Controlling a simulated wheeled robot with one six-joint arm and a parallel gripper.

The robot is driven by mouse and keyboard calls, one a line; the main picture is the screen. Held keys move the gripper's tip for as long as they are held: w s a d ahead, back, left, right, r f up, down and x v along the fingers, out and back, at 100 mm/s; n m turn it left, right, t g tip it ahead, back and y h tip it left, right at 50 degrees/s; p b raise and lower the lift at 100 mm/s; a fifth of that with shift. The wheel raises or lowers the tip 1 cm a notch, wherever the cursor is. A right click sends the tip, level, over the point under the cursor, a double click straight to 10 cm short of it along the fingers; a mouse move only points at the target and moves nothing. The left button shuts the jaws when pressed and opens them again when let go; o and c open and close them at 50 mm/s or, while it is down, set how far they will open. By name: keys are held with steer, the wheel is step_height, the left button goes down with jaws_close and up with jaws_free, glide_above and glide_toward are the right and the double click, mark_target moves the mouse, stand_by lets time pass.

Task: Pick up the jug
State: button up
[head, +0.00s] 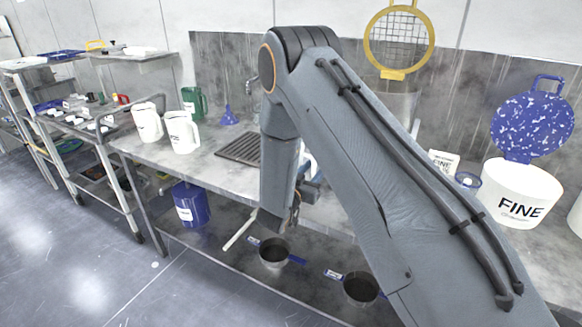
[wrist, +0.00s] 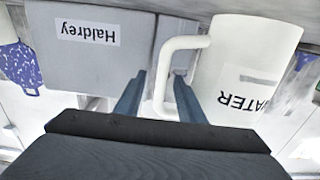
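In the wrist view, upside down, a white jug (wrist: 250,60) lettered "WATER" fills the right side. Its handle (wrist: 163,65) curves out to the left. My gripper (wrist: 157,88) is open, its two blue-grey fingers apart on either side of the handle. I cannot tell whether either finger touches it. In the head view my arm hides the gripper's fingertips and most of what is behind it. Two other white jugs, one (head: 148,122) and another (head: 183,132), stand on the bench at the left, with a green jug (head: 194,102) behind them.
A grey box labelled "Haldrey" (wrist: 85,50) is close beside the jug in the wrist view. In the head view a blue funnel (head: 229,117), a drain grate (head: 240,148) and a white tub marked "FINE" (head: 518,195) are on the bench. Pans (head: 273,254) sit below.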

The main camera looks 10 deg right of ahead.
jaws_close()
steer(key=shift+w, duration=0.1)
stand_by(1.3)
steer(key=shift+r, duration=0.15)
